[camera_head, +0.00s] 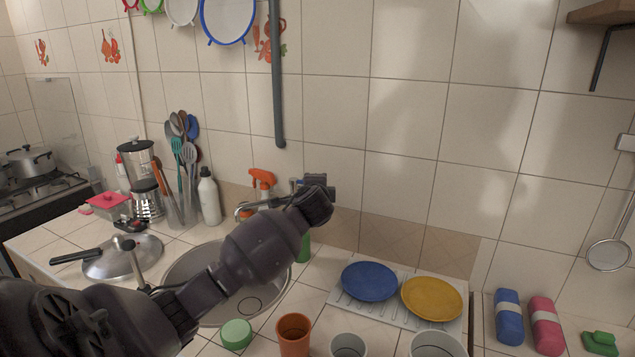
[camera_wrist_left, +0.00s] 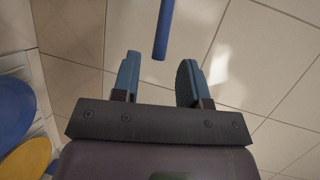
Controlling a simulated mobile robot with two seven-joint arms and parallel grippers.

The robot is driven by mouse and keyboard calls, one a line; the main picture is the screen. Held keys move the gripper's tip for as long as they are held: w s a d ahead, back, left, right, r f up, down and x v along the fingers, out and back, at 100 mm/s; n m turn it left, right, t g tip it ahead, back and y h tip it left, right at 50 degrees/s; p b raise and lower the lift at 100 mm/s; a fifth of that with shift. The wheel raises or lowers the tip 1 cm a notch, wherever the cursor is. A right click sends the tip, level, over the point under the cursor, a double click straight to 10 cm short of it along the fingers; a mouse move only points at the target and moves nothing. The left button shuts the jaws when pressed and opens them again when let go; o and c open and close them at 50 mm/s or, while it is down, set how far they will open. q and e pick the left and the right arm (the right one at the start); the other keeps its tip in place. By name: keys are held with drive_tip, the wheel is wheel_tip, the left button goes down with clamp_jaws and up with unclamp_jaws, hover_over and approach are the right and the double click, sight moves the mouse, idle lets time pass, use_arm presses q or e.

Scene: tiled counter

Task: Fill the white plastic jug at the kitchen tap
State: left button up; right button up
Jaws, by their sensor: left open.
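The kitchen tap (camera_head: 246,207) shows as a metal spout at the back of the round sink (camera_head: 182,273), partly hidden behind my left arm. My left gripper (camera_head: 328,190) is beyond the sink, near the tiled wall, at the right of the tap. In the left wrist view its two fingers (camera_wrist_left: 158,80) are apart with nothing between them. I cannot identify the white plastic jug for sure. A pale open-topped vessel (camera_head: 437,344) is cut off by the bottom edge of the head view. My right gripper is not in view.
A blue plate (camera_head: 369,281) and a yellow plate (camera_head: 431,298) lie on a drying rack (camera_head: 393,312). An orange cup (camera_head: 293,335) and a grey cup (camera_head: 348,346) stand in front. A dark pipe (camera_head: 276,80) hangs down the wall. A white bottle (camera_head: 210,199) stands behind the sink.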

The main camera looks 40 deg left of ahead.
use_arm(q)
drive_tip(key=x, duration=0.6)
drive_tip(key=shift+w+a+p, duration=0.2)
drive_tip(key=shift+p, duration=0.1)
drive_tip(key=shift+f, duration=0.1)
clamp_jaws()
